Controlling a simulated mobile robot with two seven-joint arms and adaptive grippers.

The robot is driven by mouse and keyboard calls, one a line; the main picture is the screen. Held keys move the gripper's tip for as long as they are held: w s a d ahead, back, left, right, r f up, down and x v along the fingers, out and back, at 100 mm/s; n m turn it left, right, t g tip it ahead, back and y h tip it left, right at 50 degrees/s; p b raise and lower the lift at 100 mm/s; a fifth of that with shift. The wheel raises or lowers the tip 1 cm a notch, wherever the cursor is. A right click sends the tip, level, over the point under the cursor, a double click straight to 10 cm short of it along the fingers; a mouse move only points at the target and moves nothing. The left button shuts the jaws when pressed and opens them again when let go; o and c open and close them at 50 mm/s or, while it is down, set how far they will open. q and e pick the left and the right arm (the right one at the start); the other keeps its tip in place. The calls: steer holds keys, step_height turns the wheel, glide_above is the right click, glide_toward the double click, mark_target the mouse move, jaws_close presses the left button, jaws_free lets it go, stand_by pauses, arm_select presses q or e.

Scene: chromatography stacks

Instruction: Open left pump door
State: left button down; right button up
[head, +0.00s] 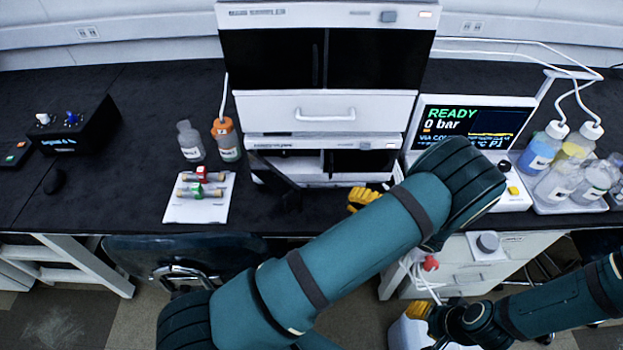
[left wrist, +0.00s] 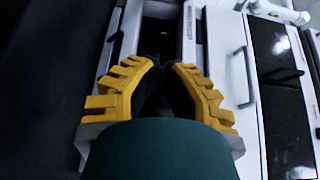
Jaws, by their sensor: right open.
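The pump is the lowest unit of the central stack (head: 322,143). Its dark left door (head: 274,181) stands swung outward, with a pale interior showing beside it. The dark right door (head: 362,162) is in the front plane. My left gripper (head: 360,199), with yellow fingers, is low in front of the pump, to the right of the swung-out door and apart from it. In the left wrist view its fingers (left wrist: 166,68) lean together at the tips, before a dark opening; whether they hold anything is hidden. My right gripper (head: 418,311) is open at lower right, below bench level.
Above the pump are a white drawer with a handle (head: 324,115) and a dark two-door unit (head: 321,58). A tray of vials (head: 200,215) and bottles (head: 190,141) stand left. A display (head: 470,122) and solvent bottles (head: 541,147) stand right.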

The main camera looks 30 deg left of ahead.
arm_select(q)
steer(key=s+a+b, duration=0.1)
steer(key=s+a, duration=0.3)
steer(key=a, duration=0.6)
steer(key=shift+s+a, duration=0.15)
steer(key=shift+a, duration=0.2)
arm_select(e)
steer(key=shift+f, duration=0.65)
arm_select(q)
steer(key=shift+s+r, duration=0.1)
arm_select(e)
steer(key=shift+r, duration=0.1)
